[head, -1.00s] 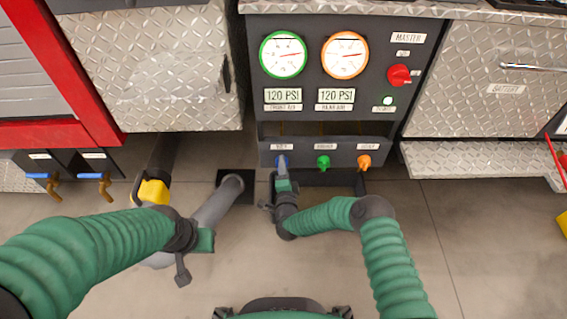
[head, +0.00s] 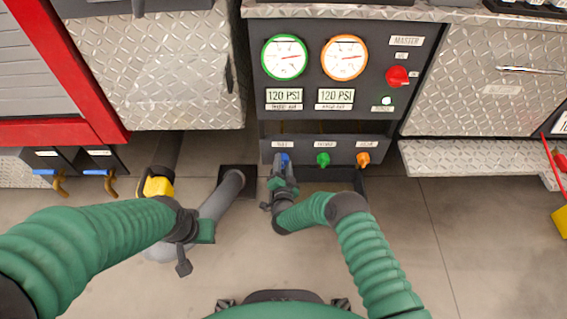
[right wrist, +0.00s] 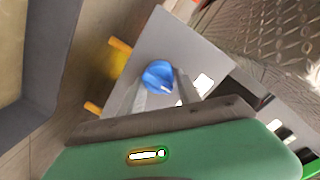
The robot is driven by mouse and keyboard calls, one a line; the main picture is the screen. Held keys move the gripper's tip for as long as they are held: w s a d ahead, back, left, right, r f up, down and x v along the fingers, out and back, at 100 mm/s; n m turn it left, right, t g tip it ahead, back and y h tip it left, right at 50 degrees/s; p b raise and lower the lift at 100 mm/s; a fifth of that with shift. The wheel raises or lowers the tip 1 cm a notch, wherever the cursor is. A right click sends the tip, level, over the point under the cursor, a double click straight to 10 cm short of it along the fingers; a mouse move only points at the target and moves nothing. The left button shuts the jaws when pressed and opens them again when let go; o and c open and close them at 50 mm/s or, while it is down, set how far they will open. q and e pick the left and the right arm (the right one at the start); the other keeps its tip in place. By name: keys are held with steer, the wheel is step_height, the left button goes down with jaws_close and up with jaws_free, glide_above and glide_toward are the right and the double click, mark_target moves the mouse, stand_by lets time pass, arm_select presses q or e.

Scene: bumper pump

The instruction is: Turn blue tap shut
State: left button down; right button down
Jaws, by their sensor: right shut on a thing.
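The blue tap (head: 285,158) is the left one of three knobs on the lower strip of the dark pump panel. My right gripper (head: 281,170) comes up to it from below and is shut on it. In the right wrist view the blue tap (right wrist: 157,76) sits between the two grey fingertips (right wrist: 163,90), on a grey plate. Its exact turn angle is hard to read. My left gripper (head: 183,266) is low at the left, apart from the panel, beside a grey hose. Its fingers are too unclear to read.
A green knob (head: 323,159) and an orange knob (head: 363,159) stand right of the blue tap. Above are two gauges, 120 PSI displays and a red master switch (head: 397,76). A grey hose (head: 222,196) and a yellow fitting (head: 157,186) lie left.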

steer(key=shift+s+a+f, duration=0.15)
steer(key=shift+s+f, duration=0.05)
steer(key=shift+f, duration=0.15)
steer(key=c, duration=1.1)
jaws_free()
steer(key=shift+o, duration=1.2)
steer(key=shift+w, duration=0.1)
steer(key=shift+r, duration=0.15)
steer(key=s+r+p, duration=0.1)
steer(key=s+p, duration=0.7)
steer(key=s, duration=0.8)
steer(key=shift+s+r, duration=0.2)
steer(key=shift+s, duration=0.2)
steer(key=shift+w+r, duration=0.1)
